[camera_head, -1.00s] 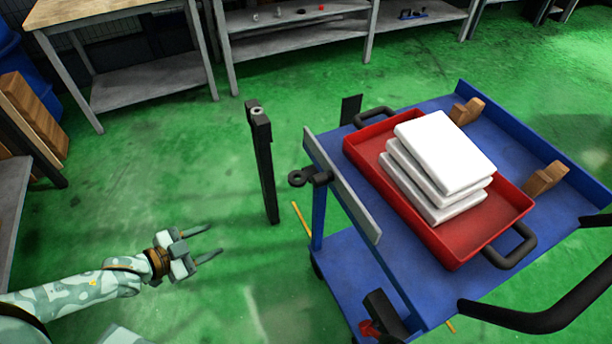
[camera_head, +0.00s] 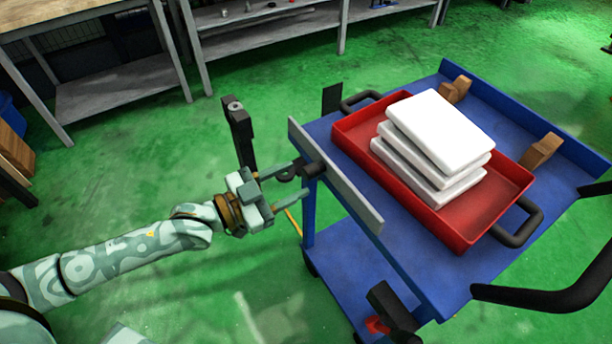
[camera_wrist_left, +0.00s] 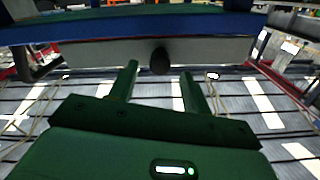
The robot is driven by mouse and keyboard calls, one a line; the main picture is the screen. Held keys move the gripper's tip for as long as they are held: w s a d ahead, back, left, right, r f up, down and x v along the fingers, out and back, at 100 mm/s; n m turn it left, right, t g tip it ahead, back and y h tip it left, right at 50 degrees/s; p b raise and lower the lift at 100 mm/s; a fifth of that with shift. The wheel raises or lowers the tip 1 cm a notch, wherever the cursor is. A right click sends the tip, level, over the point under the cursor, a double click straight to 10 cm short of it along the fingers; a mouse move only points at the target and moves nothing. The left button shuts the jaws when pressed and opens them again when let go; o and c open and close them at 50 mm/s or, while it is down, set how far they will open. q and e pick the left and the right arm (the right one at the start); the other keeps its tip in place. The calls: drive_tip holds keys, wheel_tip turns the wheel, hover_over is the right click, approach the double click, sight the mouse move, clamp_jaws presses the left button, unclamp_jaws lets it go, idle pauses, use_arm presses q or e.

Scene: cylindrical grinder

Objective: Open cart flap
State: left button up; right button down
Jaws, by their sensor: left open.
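The blue cart (camera_head: 440,280) stands at the right in the head view. Its grey flap (camera_head: 340,185) is a narrow upright plate along the cart's left edge, with a dark ring-ended latch (camera_head: 311,168) on its outer face. My left gripper (camera_head: 300,180) is open, its two fingers pointing at the flap around the latch. In the left wrist view, the fingers (camera_wrist_left: 162,85) are apart below the flap (camera_wrist_left: 110,55), and a dark round knob (camera_wrist_left: 160,61) shows between and beyond them. I cannot tell whether a finger touches the latch.
A red tray (camera_head: 465,230) with stacked white blocks (camera_head: 440,130) sits on the cart. A dark post (camera_head: 240,135) stands just behind my left gripper. Wooden blocks (camera_head: 540,152) line the cart's far side.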

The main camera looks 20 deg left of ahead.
sight(305, 176)
use_arm(q)
drive_tip(key=shift+b+x, duration=0.35)
drive_tip(key=shift+x, duration=1.55)
use_arm(e)
drive_tip(key=shift+s+a+f, duration=0.35)
drive_tip(key=shift+a+f, duration=0.1)
use_arm(q)
drive_tip(key=c, duration=1)
use_arm(e)
drive_tip(key=shift+d, duration=0.3)
use_arm(q)
drive_tip(key=shift+f, duration=0.1)
use_arm(e)
drive_tip(key=shift+f, duration=0.1)
